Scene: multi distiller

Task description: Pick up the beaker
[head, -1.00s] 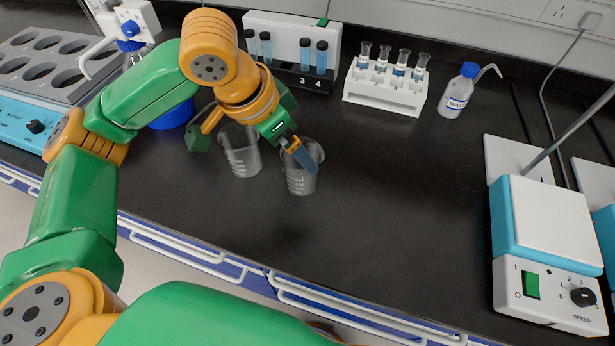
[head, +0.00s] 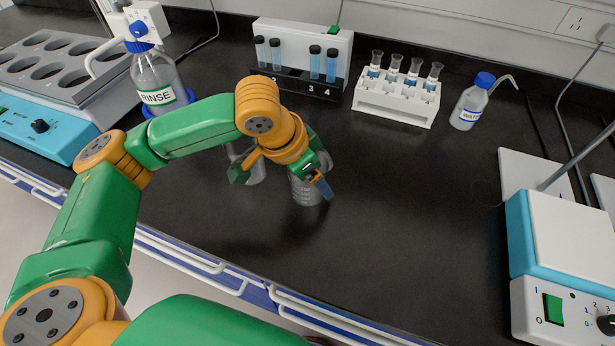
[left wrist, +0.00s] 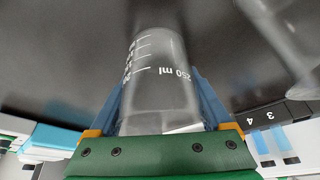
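A clear glass beaker (head: 306,192) with white markings stands on the black bench; its upper part is partly hidden by my left gripper. My left gripper (head: 318,180) is low at this beaker. In the left wrist view the beaker (left wrist: 160,80), marked 250 ml, lies between the two blue fingers (left wrist: 162,100), one on each side. The fingers are spread about the beaker's width; firm contact cannot be made out. A second beaker (head: 252,170) stands just to the left, partly behind my wrist; it also shows in the left wrist view (left wrist: 288,38). My right gripper is not in view.
At the back are a tube holder (head: 300,50), a white vial rack (head: 396,100) and a water wash bottle (head: 470,103). A rinse bottle (head: 158,85) and a block with round wells (head: 60,60) are left. A stirrer (head: 565,235) is right.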

